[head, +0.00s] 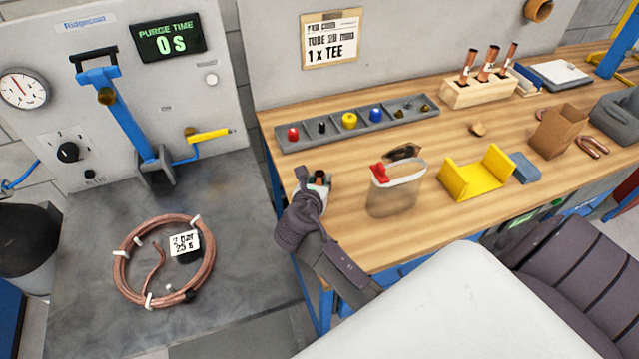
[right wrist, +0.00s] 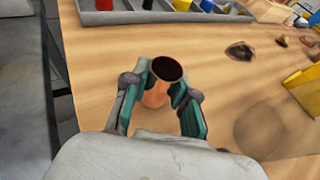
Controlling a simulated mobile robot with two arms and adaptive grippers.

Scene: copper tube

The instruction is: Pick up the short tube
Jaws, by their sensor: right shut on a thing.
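The short copper tube (head: 319,178) is between the fingers of my right gripper (head: 317,186), near the left front part of the wooden bench. In the right wrist view the tube (right wrist: 157,95) stands about upright with its dark open end up. The teal fingers of my right gripper (right wrist: 160,103) are shut on its two sides. I cannot tell whether its lower end touches the bench. My left gripper is not in view.
A grey parts tray (head: 365,128) lies behind the gripper. A clear bag with a red clip (head: 397,190) and a yellow bracket (head: 474,178) stand to the right. A wooden block (head: 480,94) holds copper tubes. A copper coil (head: 125,269) lies on the grey surface at left.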

